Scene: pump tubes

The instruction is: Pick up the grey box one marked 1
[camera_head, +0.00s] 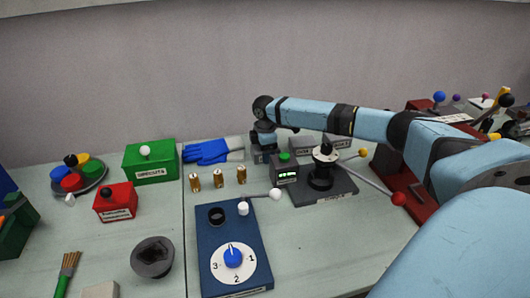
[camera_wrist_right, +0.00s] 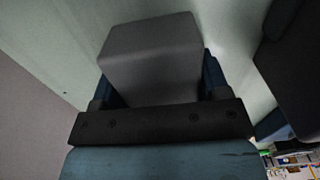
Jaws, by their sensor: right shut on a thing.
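My right gripper (camera_head: 264,146) reaches down at the back of the table, just right of the blue gloves. In the wrist view its two fingers (camera_wrist_right: 158,80) are shut on the sides of a plain grey box (camera_wrist_right: 150,45). No number shows on the faces seen there. In the head view the gripper mostly hides this box, and I cannot tell whether it is off the table. Other grey boxes (camera_head: 302,146) stand just to its right, partly behind the arm. My left gripper is not in view.
A small dark device with a green button (camera_head: 284,168) stands close in front of my right gripper. A black lever base (camera_head: 320,181) is to its right. Brass cylinders (camera_head: 217,178), blue gloves (camera_head: 208,151) and a green box (camera_head: 150,165) lie left. A blue dial panel (camera_head: 229,229) is in front.

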